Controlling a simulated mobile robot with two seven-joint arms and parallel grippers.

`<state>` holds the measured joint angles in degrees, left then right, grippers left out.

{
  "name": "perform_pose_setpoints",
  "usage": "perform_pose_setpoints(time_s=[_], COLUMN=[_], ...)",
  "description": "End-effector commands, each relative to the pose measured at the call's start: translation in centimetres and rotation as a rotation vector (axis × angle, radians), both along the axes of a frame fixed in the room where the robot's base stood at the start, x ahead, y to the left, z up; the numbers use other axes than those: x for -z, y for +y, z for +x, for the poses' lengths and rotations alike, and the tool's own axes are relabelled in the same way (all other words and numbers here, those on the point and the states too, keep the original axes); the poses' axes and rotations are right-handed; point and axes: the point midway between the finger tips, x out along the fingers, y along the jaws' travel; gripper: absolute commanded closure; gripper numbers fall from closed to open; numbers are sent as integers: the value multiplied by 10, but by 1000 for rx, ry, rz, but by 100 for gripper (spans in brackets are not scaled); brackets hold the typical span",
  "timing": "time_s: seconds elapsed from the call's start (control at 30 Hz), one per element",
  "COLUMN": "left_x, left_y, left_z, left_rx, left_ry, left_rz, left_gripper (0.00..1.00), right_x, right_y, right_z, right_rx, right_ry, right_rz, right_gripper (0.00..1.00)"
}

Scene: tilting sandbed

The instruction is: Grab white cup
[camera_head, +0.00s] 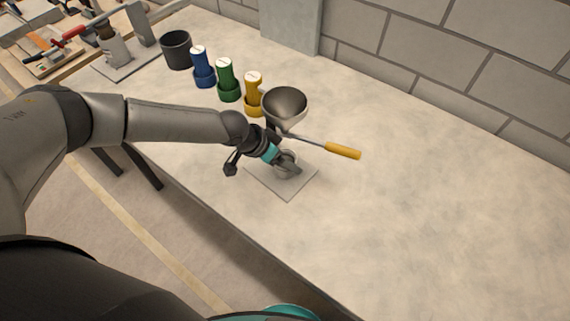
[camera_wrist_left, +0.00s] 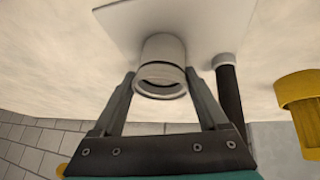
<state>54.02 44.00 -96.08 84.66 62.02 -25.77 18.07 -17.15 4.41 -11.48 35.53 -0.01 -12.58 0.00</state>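The white cup (camera_wrist_left: 161,62) stands on a pale square plate (camera_wrist_left: 108,14) in the left wrist view, its round opening facing the camera. In the head view the cup (camera_head: 287,158) is small, partly hidden by the gripper, and looks greyish on the plate (camera_head: 287,191). My left gripper (camera_head: 285,163) reaches it from the left. In the left wrist view the fingers (camera_wrist_left: 160,76) lie on either side of the cup, very close to its walls. I cannot tell whether they press on it. My right gripper is not in view.
A metal bowl or funnel (camera_head: 285,104) stands just behind the gripper, and a yellow-handled tool (camera_head: 342,151) is to its right. Yellow (camera_head: 253,93), green (camera_head: 226,80) and blue (camera_head: 202,67) cylinders and a dark pot (camera_head: 176,49) line the back left. The table's right side is clear.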

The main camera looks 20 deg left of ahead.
Motion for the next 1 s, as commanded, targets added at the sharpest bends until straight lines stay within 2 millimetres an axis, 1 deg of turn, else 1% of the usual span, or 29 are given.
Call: perform_pose_setpoints(time_s=[0.03, 0.07, 0.5, 0.53, 0.57, 0.6, 0.83, 1.0], left_x=[0, 0, 0, 0, 0, 0, 0, -2], left_y=[0, 0, 0, 0, 0, 0, 0, -1], left_z=[0, 0, 0, 0, 0, 0, -1, -2], left_rx=[0, 0, -1, 0, 0, 0, -1, -1], left_ry=[0, 0, 1, 0, 0, 0, 1, 0], left_rz=[0, 0, 0, 0, 0, 0, 0, 0], left_gripper=[34, 37, 86, 86, 93, 96, 96, 96], right_x=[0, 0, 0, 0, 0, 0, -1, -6], right_y=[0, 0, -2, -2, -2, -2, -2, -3], right_z=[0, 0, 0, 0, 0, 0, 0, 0], right_rx=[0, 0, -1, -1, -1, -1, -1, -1], right_ry=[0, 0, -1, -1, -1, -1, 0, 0], right_rz=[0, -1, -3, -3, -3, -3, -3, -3], right_gripper=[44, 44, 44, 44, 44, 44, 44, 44])
